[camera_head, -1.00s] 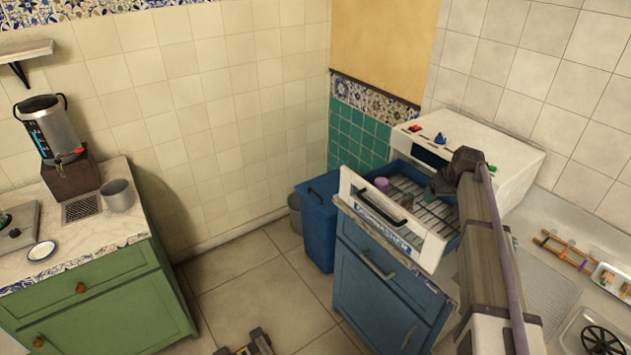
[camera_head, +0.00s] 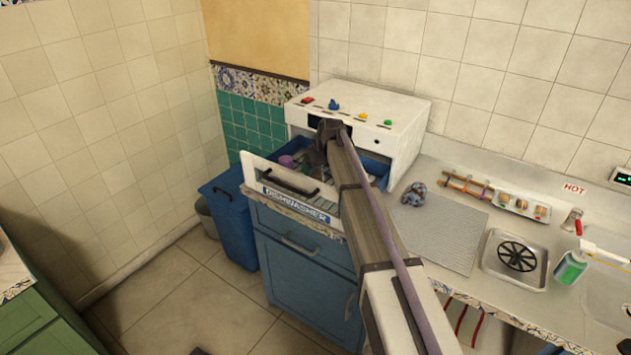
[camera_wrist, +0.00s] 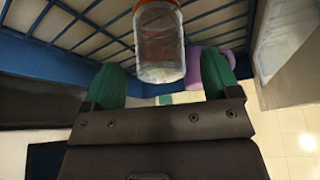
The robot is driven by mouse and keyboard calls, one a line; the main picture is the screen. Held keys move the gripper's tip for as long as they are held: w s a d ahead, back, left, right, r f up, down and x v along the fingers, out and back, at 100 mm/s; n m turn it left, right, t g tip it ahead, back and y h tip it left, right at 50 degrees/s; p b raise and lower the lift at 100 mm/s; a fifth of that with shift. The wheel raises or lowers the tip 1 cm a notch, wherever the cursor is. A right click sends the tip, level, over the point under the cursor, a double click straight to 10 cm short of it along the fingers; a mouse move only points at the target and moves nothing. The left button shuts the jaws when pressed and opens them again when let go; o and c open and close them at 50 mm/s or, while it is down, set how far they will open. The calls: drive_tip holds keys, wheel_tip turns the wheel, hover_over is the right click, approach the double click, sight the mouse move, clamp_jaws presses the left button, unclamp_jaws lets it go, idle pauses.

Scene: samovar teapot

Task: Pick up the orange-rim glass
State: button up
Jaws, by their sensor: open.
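The orange-rim glass (camera_wrist: 158,36) is clear, with an orange band near the top of the wrist view. It appears in the gap between the fingertips, or just beyond them; I cannot tell the exact depth. My gripper (camera_wrist: 159,64) has two green fingers, open, one on each side of the glass in the picture, with no visible contact. In the head view my arm reaches into the pulled-out blue dishwasher drawer (camera_head: 272,176). It hides the glass and most of the gripper there.
A purple mug (camera_wrist: 207,60) lies right of the glass, close to the right finger. Rack wires (camera_wrist: 85,35) and the blue drawer wall (camera_wrist: 38,62) surround the area. The white dishwasher body (camera_head: 392,118) stands behind.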

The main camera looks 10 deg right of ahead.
sight(316, 172)
drive_tip(key=b+x, duration=0.1)
drive_tip(key=x, duration=0.2)
drive_tip(key=shift+f+b, duration=0.25)
drive_tip(key=shift+b, duration=0.05)
drive_tip(key=shift+r, duration=0.3)
drive_tip(key=c, duration=1)
